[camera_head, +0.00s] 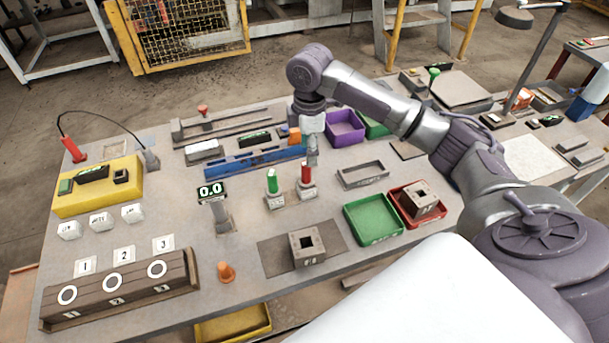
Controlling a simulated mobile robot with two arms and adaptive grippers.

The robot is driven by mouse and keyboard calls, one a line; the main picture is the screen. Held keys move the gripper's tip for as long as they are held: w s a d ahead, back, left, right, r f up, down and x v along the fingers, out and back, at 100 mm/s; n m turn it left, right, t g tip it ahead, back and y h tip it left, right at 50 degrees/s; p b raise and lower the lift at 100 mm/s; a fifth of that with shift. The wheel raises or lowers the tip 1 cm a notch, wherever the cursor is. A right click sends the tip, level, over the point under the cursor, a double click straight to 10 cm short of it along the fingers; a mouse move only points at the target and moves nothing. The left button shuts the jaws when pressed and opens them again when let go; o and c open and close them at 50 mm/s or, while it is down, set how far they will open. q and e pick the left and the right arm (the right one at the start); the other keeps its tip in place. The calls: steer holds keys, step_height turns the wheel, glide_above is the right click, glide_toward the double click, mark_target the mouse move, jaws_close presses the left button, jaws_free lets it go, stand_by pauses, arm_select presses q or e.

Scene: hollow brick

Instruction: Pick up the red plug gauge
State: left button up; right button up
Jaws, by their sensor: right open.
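The red plug gauge (306,173) stands upright in a small grey holder (307,190) near the middle of the table. A green plug gauge (272,181) stands in a like holder (275,201) just to its left. My right gripper (312,160) points down from the arm that comes in from the right. It is open, right at the top of the red gauge, and partly overlaps it in the picture. I cannot tell whether the fingers touch the gauge. My left gripper is not in view.
A hollow brick (306,246) sits on a dark mat, and another (418,199) in a red tray. A green tray (373,219) lies between. A display post (217,210) stands left of the gauges. A blue bar (250,163) lies behind them.

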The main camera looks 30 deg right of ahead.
mark_target(306, 173)
step_height(306, 173, down, 3)
steer(key=shift+f, duration=0.15)
steer(key=f, duration=0.1)
steer(key=f+p, duration=0.1)
steer(key=f, duration=0.1)
steer(key=shift+w+a, duration=0.1)
steer(key=shift+w, duration=0.3)
step_height(306, 173, down, 3)
steer(key=shift+f+p, duration=0.2)
steer(key=shift+p, duration=0.45)
steer(key=shift+f, duration=0.15)
steer(key=c, duration=0.8)
steer(key=shift+w, duration=0.1)
steer(key=shift+c, duration=1.1)
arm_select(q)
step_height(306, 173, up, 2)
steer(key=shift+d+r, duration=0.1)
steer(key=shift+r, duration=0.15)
arm_select(e)
jaws_close()
